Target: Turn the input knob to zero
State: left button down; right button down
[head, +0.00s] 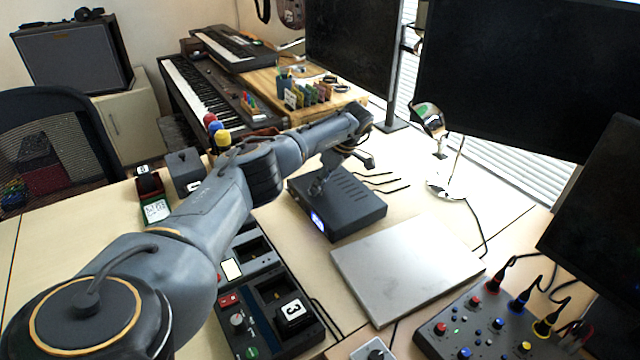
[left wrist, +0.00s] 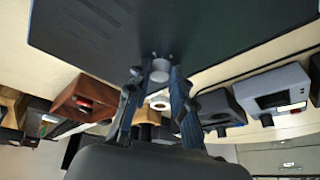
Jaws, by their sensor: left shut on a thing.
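A dark box (head: 355,206) with vent slots on top and a small blue-lit display on its front stands on the desk in the head view. In the left wrist view its dark top (left wrist: 110,45) fills the upper part, with a short grey knob (left wrist: 160,71) on it. My left gripper (head: 319,187) reaches down to the top of the box near its front edge. In the left wrist view the left gripper (left wrist: 159,78) has its fingers on both sides of the knob, shut on it. The knob's pointer mark cannot be made out. My right gripper is not in view.
A flat silver panel (head: 405,265) lies right of the box. A mixer (head: 480,325) with coloured knobs and plugged cables is at lower right. Dark module boxes (head: 270,300) stand below my arm. A lamp (head: 445,185) and monitors (head: 500,75) stand behind.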

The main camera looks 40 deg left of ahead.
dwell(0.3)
pick_arm(q)
jog(key=c, duration=1.1)
grip_release()
jog(key=shift+c, duration=0.2)
jog(key=shift+r, duration=0.1)
jog(key=v, duration=1.1)
jog(key=shift+r, duration=0.4)
jog(key=shift+w+d, duration=0.1)
jog(key=shift+d, duration=0.05)
